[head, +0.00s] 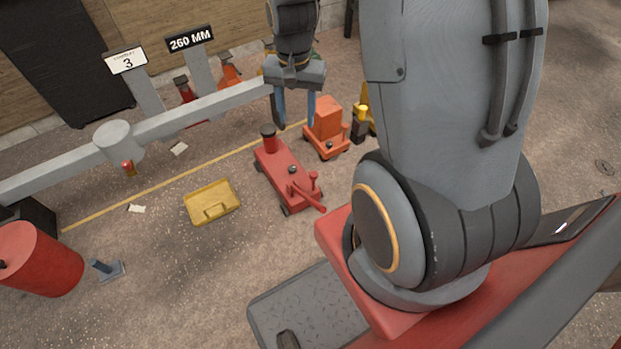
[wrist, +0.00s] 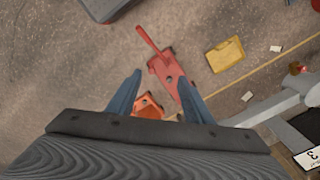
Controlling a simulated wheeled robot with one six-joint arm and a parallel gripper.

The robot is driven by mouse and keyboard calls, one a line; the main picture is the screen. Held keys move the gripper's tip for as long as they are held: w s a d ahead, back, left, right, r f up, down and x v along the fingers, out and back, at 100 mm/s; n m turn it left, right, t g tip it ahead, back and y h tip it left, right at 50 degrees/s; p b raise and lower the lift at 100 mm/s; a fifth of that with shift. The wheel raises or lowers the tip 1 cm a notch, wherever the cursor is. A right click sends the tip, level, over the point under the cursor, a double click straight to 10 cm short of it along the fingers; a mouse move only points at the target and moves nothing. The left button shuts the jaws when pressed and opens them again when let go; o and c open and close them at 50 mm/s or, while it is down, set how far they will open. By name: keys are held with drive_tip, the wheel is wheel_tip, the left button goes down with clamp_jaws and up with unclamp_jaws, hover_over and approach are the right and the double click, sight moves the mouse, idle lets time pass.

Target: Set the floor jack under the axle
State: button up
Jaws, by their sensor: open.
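The axle (head: 190,118) is a long grey beam crossing the left half of the head view; part of it shows at the right of the wrist view (wrist: 270,105). A red floor jack (head: 283,172) with a lever stands on the floor in front of it, not under it. In the wrist view the red jack (wrist: 166,70) lies below and beyond my fingertips. An orange jack (head: 325,132) stands to its right, partly hidden by my gripper in the wrist view (wrist: 148,106). My gripper (head: 296,112) is open and empty, pointing down above the jacks.
A yellow tray (head: 212,203) lies left of the red jack. A yellow jack (head: 362,118) is partly hidden by my arm. Other red and orange units (head: 229,72) stand behind the axle. Signs read "3" (head: 127,62) and "260 MM" (head: 190,39). A red cylinder (head: 38,260) is at left.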

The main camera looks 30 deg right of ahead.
drive_tip(key=w+d+f+m+b, duration=0.2)
drive_tip(key=w+f+b, duration=0.1)
drive_tip(key=f, duration=0.5)
drive_tip(key=w+d+f+m+b, duration=0.2)
drive_tip(key=d+f+b, duration=0.15)
drive_tip(key=f, duration=0.45)
drive_tip(key=m+b, duration=0.5)
drive_tip(key=b, duration=0.2)
hover_over(313, 174)
wheel_tip(313, 174, down, 18)
drive_tip(key=shift+d+r, duration=0.15)
drive_tip(key=shift+f+b, duration=1.35)
drive_tip(key=shift+f, duration=2.6)
drive_tip(key=shift+c, duration=0.4)
clamp_jaws()
